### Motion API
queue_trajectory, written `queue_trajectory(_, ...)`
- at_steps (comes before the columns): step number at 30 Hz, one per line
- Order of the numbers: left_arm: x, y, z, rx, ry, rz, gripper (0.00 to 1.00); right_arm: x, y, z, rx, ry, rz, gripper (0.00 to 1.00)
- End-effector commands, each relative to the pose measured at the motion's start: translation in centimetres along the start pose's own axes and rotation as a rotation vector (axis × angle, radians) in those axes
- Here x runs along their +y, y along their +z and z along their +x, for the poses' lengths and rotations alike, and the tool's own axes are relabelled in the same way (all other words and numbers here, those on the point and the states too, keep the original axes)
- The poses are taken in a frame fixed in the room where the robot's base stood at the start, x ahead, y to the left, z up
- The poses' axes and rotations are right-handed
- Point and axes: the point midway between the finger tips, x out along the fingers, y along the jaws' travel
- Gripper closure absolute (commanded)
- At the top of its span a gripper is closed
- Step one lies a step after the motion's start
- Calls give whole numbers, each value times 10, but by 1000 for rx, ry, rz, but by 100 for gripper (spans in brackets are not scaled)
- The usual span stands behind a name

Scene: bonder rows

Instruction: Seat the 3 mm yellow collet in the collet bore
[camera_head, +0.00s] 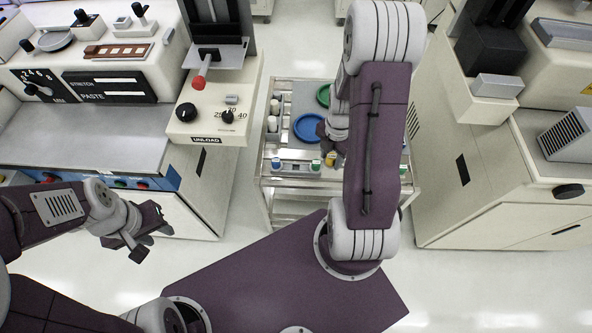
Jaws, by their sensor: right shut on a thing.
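My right gripper (331,151) points down over the front edge of the cart (266,181), partly hidden by my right arm. It is shut on a small yellow piece, which looks like the yellow collet (331,159), at the cart's front row. I cannot tell whether the collet is clear of the row. Other small pieces stand in that row, among them a blue-topped one (276,163) and a green-topped one (288,166). My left gripper (152,240) is empty, its fingers apart, in front of the left bench. I cannot make out the collet bore.
A blue ring (309,128) and a partly hidden green ring (323,95) lie on the cart top. A machine with a red knob (199,82) and an UNLOAD label stands left of the cart. A cream cabinet (470,185) stands right.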

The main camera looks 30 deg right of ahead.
Motion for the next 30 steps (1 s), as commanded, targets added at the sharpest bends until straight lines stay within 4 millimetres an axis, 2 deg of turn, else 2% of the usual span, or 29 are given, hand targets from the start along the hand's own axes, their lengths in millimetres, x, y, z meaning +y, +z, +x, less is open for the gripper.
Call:
queue_trajectory(5, 0, 0, 0, 0, 0, 0, 64, 1, -1, 0, 0, 0, -2, 98)
queue_trajectory(7, 0, 0, 1, 0, 0, 0, 64, 8, -4, 5, 1, -1, -6, 98)
queue_trajectory(15, 0, 1, 7, 0, 0, 0, 64, 72, -33, 48, 1, -2, -9, 98)
queue_trajectory(20, 0, 1, 9, 0, 0, 0, 64, 100, -45, 65, 0, -1, -5, 98)
queue_trajectory(26, 0, 1, 9, 0, 0, 0, 64, 108, -48, 70, 0, 0, -2, 98)
queue_trajectory(30, 0, 1, 13, 0, 0, 0, 64, 106, -48, 94, 2, -5, -1, 98)
